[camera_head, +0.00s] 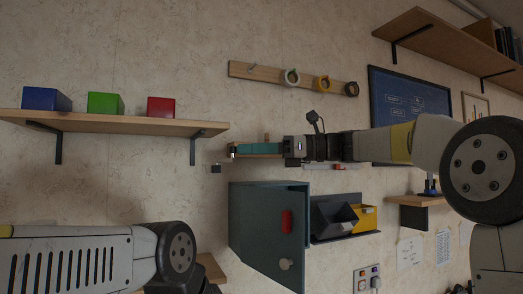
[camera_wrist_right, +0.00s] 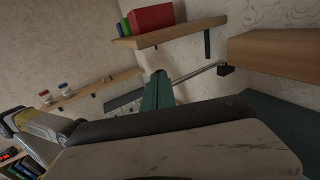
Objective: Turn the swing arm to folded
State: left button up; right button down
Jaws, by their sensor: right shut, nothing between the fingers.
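My right gripper (camera_head: 238,149) has teal fingers, which are shut and empty in front of the wall, left of its wrist. In the right wrist view the fingers (camera_wrist_right: 157,80) point away, close to a thin metal rod. The rod, which looks like the swing arm (camera_wrist_right: 198,72), runs from a small dark fitting (camera_wrist_right: 225,69) at the end of a wooden block (camera_wrist_right: 280,50) toward the fingers. I cannot tell whether they touch. In the head view the fingers hide most of it; the dark fitting (camera_head: 215,169) shows below left. My left gripper is out of view.
A wooden shelf (camera_head: 130,124) with blue, green and red blocks is at upper left. A peg rail (camera_head: 258,73) with rings is above.

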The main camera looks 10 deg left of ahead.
jog(key=s+a+m+t+h, duration=0.1)
jog(key=s+a+m+t, duration=0.45)
jog(key=a+t, duration=0.35)
jog(key=shift+w+a+m+t+h, duration=1)
jog(key=shift+a+t, duration=0.2)
jog(key=shift+a, duration=1.45)
jog(key=shift+w+a+m+t+h, duration=0.8)
jog(key=shift+a+m+t, duration=0.35)
jog(key=shift+a, duration=1.45)
jog(key=shift+w+a+m+t+h, duration=0.95)
jog(key=shift+a+t, duration=0.3)
jog(key=shift+a, duration=1.4)
jog(key=shift+s, duration=0.15)
